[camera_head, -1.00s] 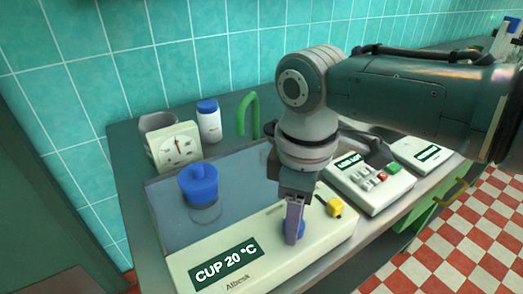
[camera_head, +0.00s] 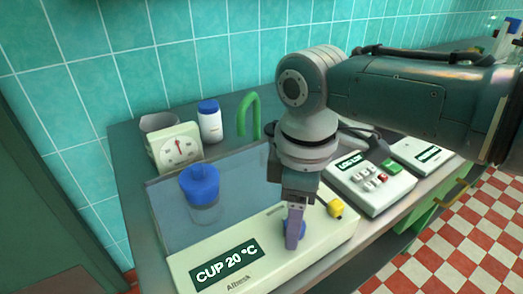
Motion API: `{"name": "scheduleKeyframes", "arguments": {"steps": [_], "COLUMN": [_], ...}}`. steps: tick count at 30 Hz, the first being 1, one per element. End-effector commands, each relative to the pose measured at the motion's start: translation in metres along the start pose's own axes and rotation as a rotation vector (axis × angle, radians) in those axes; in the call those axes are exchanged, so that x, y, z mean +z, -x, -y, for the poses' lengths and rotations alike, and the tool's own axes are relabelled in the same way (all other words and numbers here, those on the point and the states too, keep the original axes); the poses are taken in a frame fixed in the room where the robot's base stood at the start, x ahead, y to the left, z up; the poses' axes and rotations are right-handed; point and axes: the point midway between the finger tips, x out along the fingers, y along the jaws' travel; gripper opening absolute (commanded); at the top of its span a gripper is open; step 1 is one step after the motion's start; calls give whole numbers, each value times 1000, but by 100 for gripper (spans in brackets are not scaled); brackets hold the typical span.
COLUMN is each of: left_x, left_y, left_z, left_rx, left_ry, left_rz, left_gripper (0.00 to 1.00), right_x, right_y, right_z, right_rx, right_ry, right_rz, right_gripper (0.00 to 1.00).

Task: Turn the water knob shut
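A blue knob (camera_head: 301,229) sits on the front panel of the pale bath unit (camera_head: 318,240). My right gripper (camera_head: 293,238) points down at this knob. Its purple finger covers the knob's middle, and blue shows on both sides. The fingers line up in this view, so I cannot tell whether they are closed on the knob. A yellow knob (camera_head: 336,208) is just to the right on the same panel. The panel's display (camera_head: 227,264) reads "CUP 20 °C". My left gripper is not in view.
A blue-capped vessel (camera_head: 200,184) stands in the bath's clear tank. Behind are a dial gauge (camera_head: 178,150), a white bottle (camera_head: 210,122) and a green curved pipe (camera_head: 249,113). A keypad device (camera_head: 370,188) stands right of the bath.

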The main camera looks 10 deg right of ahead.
Motion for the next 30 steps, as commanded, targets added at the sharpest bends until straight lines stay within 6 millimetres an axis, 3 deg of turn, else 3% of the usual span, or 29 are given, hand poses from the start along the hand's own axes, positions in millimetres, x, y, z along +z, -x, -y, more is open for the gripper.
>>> {"name": "scheduleKeyframes", "arguments": {"steps": [3,11,24,30], "left_x": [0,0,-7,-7], "left_y": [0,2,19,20], "left_z": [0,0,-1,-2], "left_rx": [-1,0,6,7], "left_ry": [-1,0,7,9], "left_rz": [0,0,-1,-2], "left_gripper": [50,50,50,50], "right_x": [1,1,0,1], "right_y": [0,3,80,98], "right_z": [0,0,-1,0], "right_rx": [0,1,3,1], "right_ry": [-1,-2,-2,-2], "right_rz": [2,1,0,1], "right_gripper": [72,72,72,72]}}
